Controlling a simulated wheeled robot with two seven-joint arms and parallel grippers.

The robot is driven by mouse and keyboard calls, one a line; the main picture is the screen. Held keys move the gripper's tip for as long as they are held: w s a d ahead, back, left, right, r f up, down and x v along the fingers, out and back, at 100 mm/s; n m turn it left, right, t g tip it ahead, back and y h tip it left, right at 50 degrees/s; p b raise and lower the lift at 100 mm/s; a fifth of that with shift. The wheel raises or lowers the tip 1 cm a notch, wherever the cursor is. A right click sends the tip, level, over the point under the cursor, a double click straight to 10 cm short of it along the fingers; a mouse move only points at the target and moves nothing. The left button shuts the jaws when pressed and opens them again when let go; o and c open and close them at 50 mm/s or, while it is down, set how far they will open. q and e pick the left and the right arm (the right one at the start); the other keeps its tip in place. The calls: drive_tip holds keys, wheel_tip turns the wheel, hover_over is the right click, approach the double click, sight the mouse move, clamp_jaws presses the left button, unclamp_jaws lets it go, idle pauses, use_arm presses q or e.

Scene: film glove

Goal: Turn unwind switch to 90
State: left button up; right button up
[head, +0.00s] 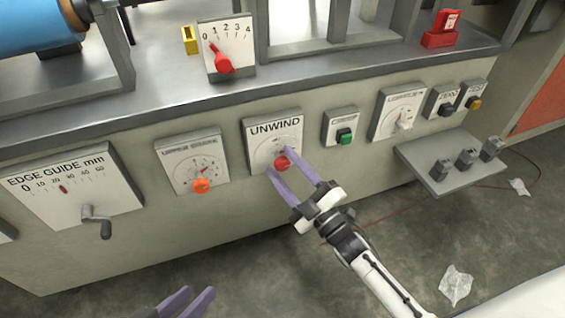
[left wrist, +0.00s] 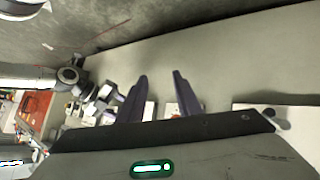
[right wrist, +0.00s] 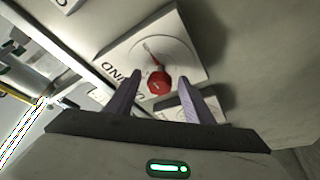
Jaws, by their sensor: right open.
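The UNWIND panel (head: 272,137) is a white dial plate on the machine's front face. Its red switch knob (head: 282,163) sits at the lower part of the dial. In the right wrist view the knob lies ahead between the fingertips. My left gripper (head: 190,302) is open and empty, low and away from the panel.
Left of the UNWIND panel is a dial with an orange knob (head: 202,186). Right of it are a green button box (head: 344,136) and a dial with a white knob (head: 404,124). The edge guide crank (head: 97,221) sticks out at left. A shelf (head: 450,165) projects at right.

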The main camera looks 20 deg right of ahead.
use_arm(q)
drive_tip(key=shift+s+a+f+g+y+p, duration=0.15)
drive_tip(key=shift+a+f+g+y+p, duration=0.15)
drive_tip(key=shift+f+p, duration=0.2)
drive_tip(key=shift+s+a+f+g+y+p, duration=0.1)
drive_tip(key=shift+s+a+f+g+p, duration=0.1)
drive_tip(key=shift+a+f+p, duration=0.25)
use_arm(e)
drive_tip(key=v, duration=0.9)
drive_tip(key=shift+s, duration=0.2)
use_arm(q)
drive_tip(key=shift+w+d, duration=0.1)
use_arm(e)
drive_tip(key=shift+d, duration=0.1)
